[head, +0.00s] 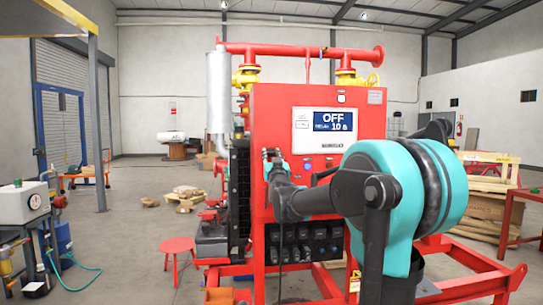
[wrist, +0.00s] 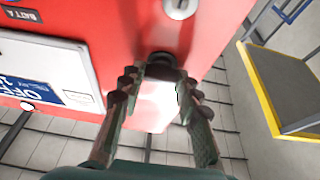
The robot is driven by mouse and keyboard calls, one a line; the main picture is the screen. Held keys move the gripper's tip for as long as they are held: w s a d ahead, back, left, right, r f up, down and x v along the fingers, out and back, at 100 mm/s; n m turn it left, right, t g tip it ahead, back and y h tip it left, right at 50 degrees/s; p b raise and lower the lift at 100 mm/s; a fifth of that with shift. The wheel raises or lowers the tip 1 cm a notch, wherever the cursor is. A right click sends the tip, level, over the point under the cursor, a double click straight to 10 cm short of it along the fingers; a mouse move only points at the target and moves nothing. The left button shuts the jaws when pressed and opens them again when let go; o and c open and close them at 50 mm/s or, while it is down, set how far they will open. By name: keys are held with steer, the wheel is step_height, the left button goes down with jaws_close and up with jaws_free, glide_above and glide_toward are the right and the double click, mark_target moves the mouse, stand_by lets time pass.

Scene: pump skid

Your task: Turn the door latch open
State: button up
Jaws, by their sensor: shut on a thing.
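A red cabinet (head: 270,110) on the pump skid faces me, with a display reading OFF. The door latch (wrist: 161,58) is a small dark knob on the red face near its edge, seen in the wrist view. My gripper (wrist: 160,75) has its two fingers closed around the latch from both sides. In the head view my gripper (head: 272,160) is at the left edge of the cabinet face, and it hides the latch there. How far the latch is turned cannot be told.
A round silver fitting (wrist: 180,8) sits near the latch. Black sockets (head: 300,240) line the panel below. A red stool (head: 178,246) stands on open floor to the left.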

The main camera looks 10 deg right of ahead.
steer(key=shift+n+y, duration=0.4)
steer(key=shift+n, duration=0.2)
steer(key=shift+c, duration=0.4)
steer(key=n+y, duration=0.1)
steer(key=n, duration=0.1)
steer(key=n+y, duration=0.1)
steer(key=n, duration=0.2)
steer(key=shift+d+n+y, duration=0.15)
steer(key=shift+n+y, duration=0.15)
steer(key=n+g+y, duration=0.1)
steer(key=n, duration=0.2)
steer(key=n+g+y, duration=0.1)
steer(key=n, duration=0.2)
steer(key=shift+r+y, duration=0.1)
steer(key=shift+y, duration=0.3)
steer(key=n+g, duration=0.1)
steer(key=n, duration=0.1)
steer(key=n+g, duration=0.1)
steer(key=n, duration=0.2)
steer(key=shift+y, duration=0.4)
steer(key=n+g, duration=0.1)
steer(key=n, duration=0.3)
steer(key=shift+g, duration=0.3)
steer(key=shift+n, duration=0.4)
steer(key=o, duration=1.1)
